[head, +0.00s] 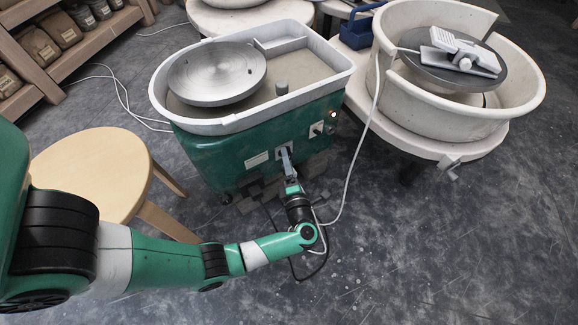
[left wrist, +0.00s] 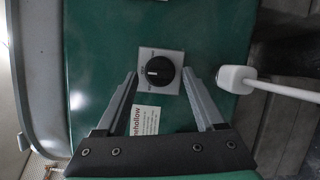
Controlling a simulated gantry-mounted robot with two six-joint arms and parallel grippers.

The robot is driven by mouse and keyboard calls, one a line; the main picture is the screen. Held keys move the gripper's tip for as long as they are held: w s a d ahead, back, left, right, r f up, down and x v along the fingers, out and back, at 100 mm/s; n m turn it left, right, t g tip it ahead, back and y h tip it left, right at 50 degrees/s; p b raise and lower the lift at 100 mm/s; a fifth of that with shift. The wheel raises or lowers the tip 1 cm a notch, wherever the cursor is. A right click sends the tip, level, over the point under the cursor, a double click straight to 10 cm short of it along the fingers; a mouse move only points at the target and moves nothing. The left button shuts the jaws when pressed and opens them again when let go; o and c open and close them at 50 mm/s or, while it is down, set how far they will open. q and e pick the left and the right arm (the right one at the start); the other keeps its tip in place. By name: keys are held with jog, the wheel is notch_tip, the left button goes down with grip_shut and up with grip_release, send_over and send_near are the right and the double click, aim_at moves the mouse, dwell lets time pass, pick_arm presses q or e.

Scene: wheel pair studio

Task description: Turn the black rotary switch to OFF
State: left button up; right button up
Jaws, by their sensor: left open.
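The black rotary switch (left wrist: 159,71) sits on a pale square plate (left wrist: 174,85) on the green wheel housing, with a white pointer mark on its knob. The small lettering around it is too small to read. In the left wrist view my left gripper (left wrist: 164,82) is open, with one finger on each side of the switch and a visible gap to it. In the head view my left gripper (head: 285,158) is at the front of the green pottery wheel (head: 215,155) and hides the switch. My right gripper is not in view.
A white plug with a cable (left wrist: 235,79) sticks out of the panel, right of the gripper in the left wrist view. A round wooden stool (head: 95,170) stands left of the wheel. A second wheel with a pale basin (head: 430,105) stands at the right. The floor in front is open.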

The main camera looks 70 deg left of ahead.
pick_arm(q)
jog(key=s+d+p, duration=0.2)
jog(key=d, duration=0.9)
jog(key=shift+d, duration=0.15)
jog(key=shift+f, duration=0.1)
